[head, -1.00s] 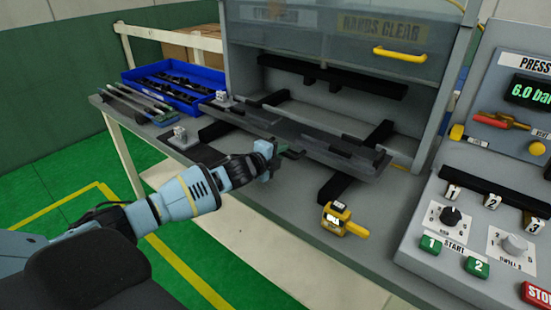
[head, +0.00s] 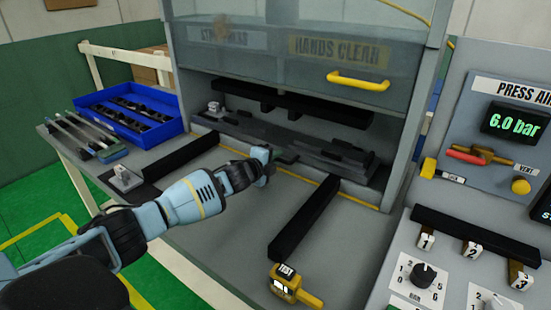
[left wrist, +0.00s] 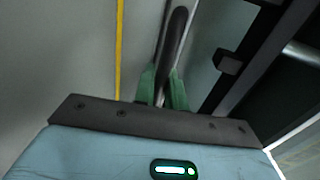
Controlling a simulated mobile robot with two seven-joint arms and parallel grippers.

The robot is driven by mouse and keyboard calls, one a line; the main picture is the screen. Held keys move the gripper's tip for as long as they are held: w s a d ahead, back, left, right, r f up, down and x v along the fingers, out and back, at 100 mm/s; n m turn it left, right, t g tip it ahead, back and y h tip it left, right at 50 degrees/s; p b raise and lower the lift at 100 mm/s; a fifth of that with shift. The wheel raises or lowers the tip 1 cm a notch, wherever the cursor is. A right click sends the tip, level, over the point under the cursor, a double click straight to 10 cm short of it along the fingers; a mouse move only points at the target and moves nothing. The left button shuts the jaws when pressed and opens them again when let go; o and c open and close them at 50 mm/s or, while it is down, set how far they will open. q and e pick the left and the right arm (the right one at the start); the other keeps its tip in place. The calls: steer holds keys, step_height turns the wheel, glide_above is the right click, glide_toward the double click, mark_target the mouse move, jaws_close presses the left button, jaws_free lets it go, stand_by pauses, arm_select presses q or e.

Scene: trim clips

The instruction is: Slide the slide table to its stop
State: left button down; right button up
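The slide table (head: 325,152) is a dark grey plate carrying black fixtures. In the head view it lies in the press opening, behind the yellow line on the bench. My left gripper (head: 268,158) is at its front edge. In the left wrist view the green fingertips (left wrist: 163,88) are on both sides of a dark bar-like handle (left wrist: 174,45) and look closed on it. Two black rails (head: 305,220) run out from the opening over the bench. Whether the table touches its stop is hidden. My right gripper is not in view.
The guard with a yellow handle (head: 358,81) hangs above the opening. A blue bin (head: 150,137) of dark clips stands at left. A yellow tester (head: 292,285) lies by the right rail's front end. The control panel (head: 470,200) is at right.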

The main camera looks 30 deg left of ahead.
arm_select(q)
steer(key=shift+w+r, duration=0.1)
steer(key=shift+r, duration=0.15)
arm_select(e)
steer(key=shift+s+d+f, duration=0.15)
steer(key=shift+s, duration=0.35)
arm_select(q)
steer(key=c, duration=1.7)
jaws_free()
steer(key=shift+o, duration=0.7)
steer(key=shift+w+f, duration=0.1)
steer(key=shift+w, duration=0.05)
steer(key=shift+f, duration=0.1)
steer(key=shift+s, duration=0.5)
steer(key=p+v, duration=0.1)
steer(key=v, duration=0.5)
steer(key=shift+s+a+r, duration=0.1)
steer(key=shift+s+r, duration=0.15)
steer(key=shift+s, duration=0.05)
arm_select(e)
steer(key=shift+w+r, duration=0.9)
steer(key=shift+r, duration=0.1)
